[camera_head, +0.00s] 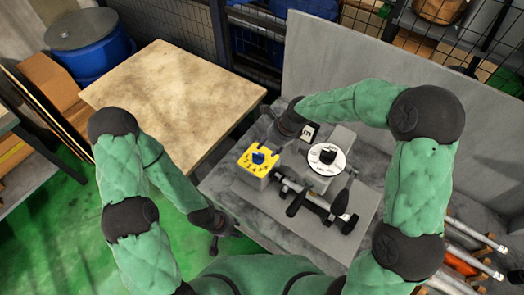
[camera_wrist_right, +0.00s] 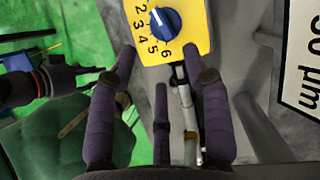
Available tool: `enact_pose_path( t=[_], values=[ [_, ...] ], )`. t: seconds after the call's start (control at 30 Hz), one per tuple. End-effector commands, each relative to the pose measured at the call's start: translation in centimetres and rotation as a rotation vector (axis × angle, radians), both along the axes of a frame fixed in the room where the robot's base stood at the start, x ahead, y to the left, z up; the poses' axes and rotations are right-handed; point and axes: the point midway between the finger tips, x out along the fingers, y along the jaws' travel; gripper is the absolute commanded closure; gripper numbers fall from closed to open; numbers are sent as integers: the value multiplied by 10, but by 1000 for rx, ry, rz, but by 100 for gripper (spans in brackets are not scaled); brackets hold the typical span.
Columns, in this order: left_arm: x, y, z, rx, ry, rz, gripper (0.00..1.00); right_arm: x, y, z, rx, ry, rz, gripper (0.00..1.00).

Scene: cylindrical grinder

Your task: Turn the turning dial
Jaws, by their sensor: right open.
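A yellow dial plate with numbers and a blue knob (camera_head: 259,157) sits on top of a grey box on the machine. In the right wrist view the blue turning dial (camera_wrist_right: 165,22) is at the top centre, with its pointer raised across it. My right gripper (camera_wrist_right: 159,55) is open and empty; its fingers spread below and beside the plate's lower edge, apart from the knob. In the head view the right gripper (camera_head: 272,122) is behind the yellow plate, partly hidden by its wrist. My left gripper (camera_head: 216,240) hangs low at the machine's left; its fingers are unclear.
A white round dial with a black knob (camera_head: 327,157) stands right of the yellow one. Dark handles and a metal bar (camera_head: 318,200) lie in front. A wooden table (camera_head: 172,100) is at left. A grey panel (camera_head: 365,65) rises behind.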

Motion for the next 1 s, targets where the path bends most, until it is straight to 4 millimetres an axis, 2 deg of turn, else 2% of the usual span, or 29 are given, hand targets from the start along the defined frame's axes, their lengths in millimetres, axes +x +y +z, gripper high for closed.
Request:
enact_pose_path(
  t=[0.2,0.4,0.6,0.93,1.0],
  values=[
    [0,0,-4,0,-1,0,60,4,15,-39,-1,3,2,51],
    [1,0,-6,0,-1,0,60,9,25,-66,0,2,2,51],
    [1,0,-7,0,-1,0,60,12,31,-80,0,0,1,51],
    [1,0,-6,0,-1,0,60,12,31,-82,0,-1,1,51],
    [1,0,-7,0,-1,0,60,12,31,-82,0,-1,1,71]
  ],
)
